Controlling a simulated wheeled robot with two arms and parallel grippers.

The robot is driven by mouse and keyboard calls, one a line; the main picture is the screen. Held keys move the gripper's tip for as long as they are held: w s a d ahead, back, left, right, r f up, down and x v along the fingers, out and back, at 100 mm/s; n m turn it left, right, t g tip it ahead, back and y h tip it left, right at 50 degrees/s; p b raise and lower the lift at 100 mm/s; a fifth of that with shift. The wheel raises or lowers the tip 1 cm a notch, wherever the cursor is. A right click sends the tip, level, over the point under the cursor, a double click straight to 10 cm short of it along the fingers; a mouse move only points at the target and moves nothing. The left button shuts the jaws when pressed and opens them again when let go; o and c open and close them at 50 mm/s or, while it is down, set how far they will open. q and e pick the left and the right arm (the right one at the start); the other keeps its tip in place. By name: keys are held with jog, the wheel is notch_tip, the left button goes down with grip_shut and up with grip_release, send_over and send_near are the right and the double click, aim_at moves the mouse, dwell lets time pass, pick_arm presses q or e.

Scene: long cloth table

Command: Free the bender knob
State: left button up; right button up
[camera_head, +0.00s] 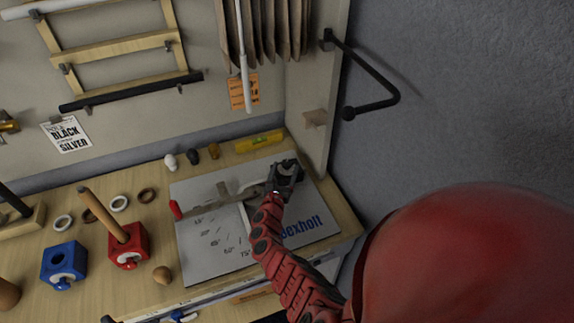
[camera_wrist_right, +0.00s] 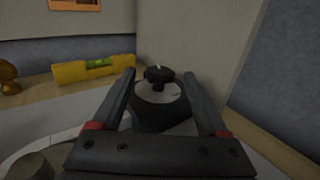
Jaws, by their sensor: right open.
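The bender is a light grey plate (camera_head: 195,250) with printed angle marks and a lever ending in a red grip (camera_head: 175,209). Its black knob (camera_wrist_right: 160,74) sits on a round dark post with a pale top in the right wrist view. My right gripper (camera_head: 287,171) is over the far right part of the plate. In the wrist view its two fingers (camera_wrist_right: 159,78) are apart, one on each side of the knob and post, with visible gaps. In the head view the gripper largely hides the knob. My left gripper is not in view.
A yellow level (camera_head: 260,141) lies behind the plate, near the back wall. A wooden side panel (camera_head: 317,100) stands close to the right of the gripper. A red block with a stick (camera_head: 128,247) and a blue block (camera_head: 64,266) stand left of the plate.

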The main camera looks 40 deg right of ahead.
aim_at(286, 167)
jog(key=shift+f+b+x, duration=0.2)
jog(key=shift+b+x, duration=0.45)
jog(key=shift+x, duration=0.6)
jog(key=shift+w+d+r, duration=0.15)
jog(key=shift+w+d, duration=0.3)
grip_shut()
